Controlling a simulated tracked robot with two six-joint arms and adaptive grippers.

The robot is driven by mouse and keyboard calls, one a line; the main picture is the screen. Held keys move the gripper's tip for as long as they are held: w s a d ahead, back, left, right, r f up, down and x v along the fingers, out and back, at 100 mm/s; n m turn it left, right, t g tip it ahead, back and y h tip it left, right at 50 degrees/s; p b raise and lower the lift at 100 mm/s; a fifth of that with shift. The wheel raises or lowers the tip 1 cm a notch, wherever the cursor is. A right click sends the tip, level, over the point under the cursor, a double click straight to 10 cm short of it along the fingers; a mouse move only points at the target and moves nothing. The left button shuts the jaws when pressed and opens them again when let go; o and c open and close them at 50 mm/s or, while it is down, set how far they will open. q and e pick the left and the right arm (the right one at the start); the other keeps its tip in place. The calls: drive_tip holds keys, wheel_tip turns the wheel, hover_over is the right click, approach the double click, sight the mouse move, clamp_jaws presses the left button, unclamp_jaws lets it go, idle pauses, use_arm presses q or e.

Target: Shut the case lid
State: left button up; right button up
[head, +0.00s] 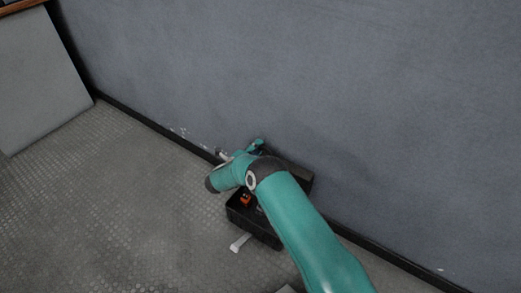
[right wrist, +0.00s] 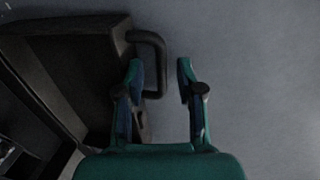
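The black case (head: 252,224) stands on the floor beside the wall with its lid (head: 297,177) raised at the wall side. My right arm crosses in front and hides much of the case and lid. My right gripper (head: 258,147) is above the lid's edge, close to the wall. In the right wrist view, the gripper (right wrist: 161,76) is open. The lid (right wrist: 75,65) fills the left there, and its dark handle (right wrist: 158,50) shows between the two fingers. Whether a finger touches the handle I cannot tell. My left gripper is not in view.
An orange item (head: 246,200) lies inside the case. A small white object (head: 240,243) is on the floor at the case's front. The grey wall (head: 300,80) rises close behind. A pale panel (head: 40,80) stands at the far left. The patterned floor (head: 110,210) left of the case is clear.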

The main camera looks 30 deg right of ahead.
drive_tip(key=shift+w+d, duration=0.15)
drive_tip(key=shift+d, duration=0.2)
drive_tip(key=shift+c, duration=0.3)
clamp_jaws()
drive_tip(key=shift+f, duration=0.1)
